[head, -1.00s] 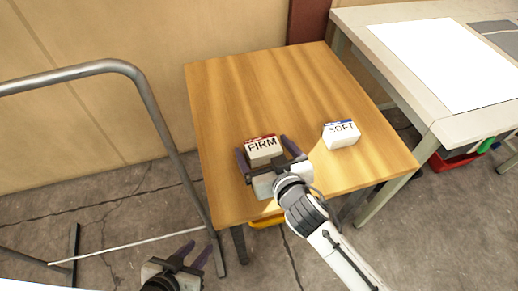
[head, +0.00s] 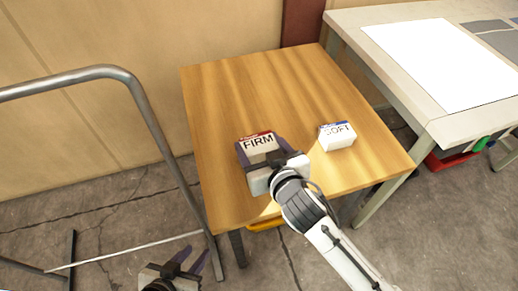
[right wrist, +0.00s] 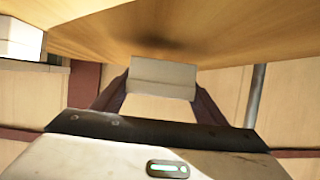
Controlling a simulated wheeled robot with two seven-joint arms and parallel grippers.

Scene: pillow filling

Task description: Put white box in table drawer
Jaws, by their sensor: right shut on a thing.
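The white box labelled FIRM (head: 258,143), with a red band, is on the wooden table (head: 240,90). My right gripper (head: 262,152) is shut on it, one finger on each side; the box also shows between the fingers in the right wrist view (right wrist: 163,77). A second white box labelled SOFT (head: 337,137), with a blue band, sits to the right on the table, apart from the gripper. My left gripper (head: 193,257) is open and empty, low beside the table's front left. A yellow part (head: 265,224) shows under the table's front edge; most of it is hidden.
A grey metal rail (head: 150,115) stands left of the table. A pale workbench (head: 375,35) with white sheet stands at the right, a red bin (head: 445,161) below it. The back half of the wooden table is clear.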

